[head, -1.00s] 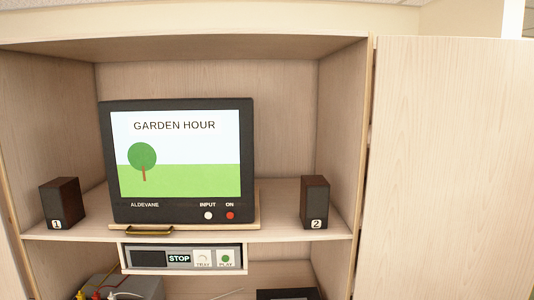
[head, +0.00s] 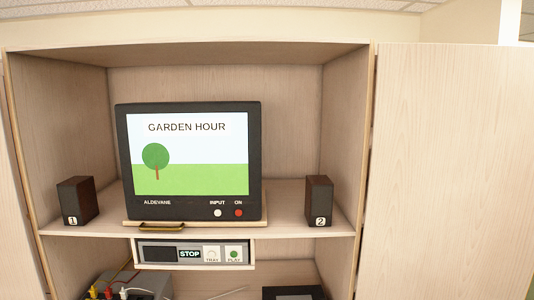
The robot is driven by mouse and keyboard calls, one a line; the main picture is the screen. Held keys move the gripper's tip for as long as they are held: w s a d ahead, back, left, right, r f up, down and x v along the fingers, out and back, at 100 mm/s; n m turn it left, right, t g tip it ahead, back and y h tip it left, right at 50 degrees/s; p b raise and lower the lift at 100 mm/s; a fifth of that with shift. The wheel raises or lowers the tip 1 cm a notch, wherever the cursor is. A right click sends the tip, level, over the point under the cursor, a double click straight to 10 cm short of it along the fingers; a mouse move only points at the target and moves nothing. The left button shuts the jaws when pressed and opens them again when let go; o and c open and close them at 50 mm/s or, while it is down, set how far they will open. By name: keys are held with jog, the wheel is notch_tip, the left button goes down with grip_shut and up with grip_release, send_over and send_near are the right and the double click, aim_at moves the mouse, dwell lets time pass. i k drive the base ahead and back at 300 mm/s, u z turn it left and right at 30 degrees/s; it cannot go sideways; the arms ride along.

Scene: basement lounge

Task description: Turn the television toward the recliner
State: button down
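The television (head: 190,208) stands in the middle of the cabinet's upper shelf, its screen lit with "GARDEN HOUR", a tree and grass. Its front faces nearly straight toward me. It rests on a thin wooden board (head: 235,220), which has a brass-coloured handle (head: 162,227) at its front left edge. My gripper is not in the head view. The recliner is not in view.
Speaker 1 (head: 76,201) stands left of the television and speaker 2 (head: 319,201) right of it, both apart from it. A disc player (head: 195,252) sits below. A cabinet door (head: 450,170) stands open at right. Cables show at lower left.

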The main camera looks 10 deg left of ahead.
aim_at(181, 162)
jog(key=u, duration=0.1)
jog(key=i, duration=0.95)
jog(key=z, duration=0.05)
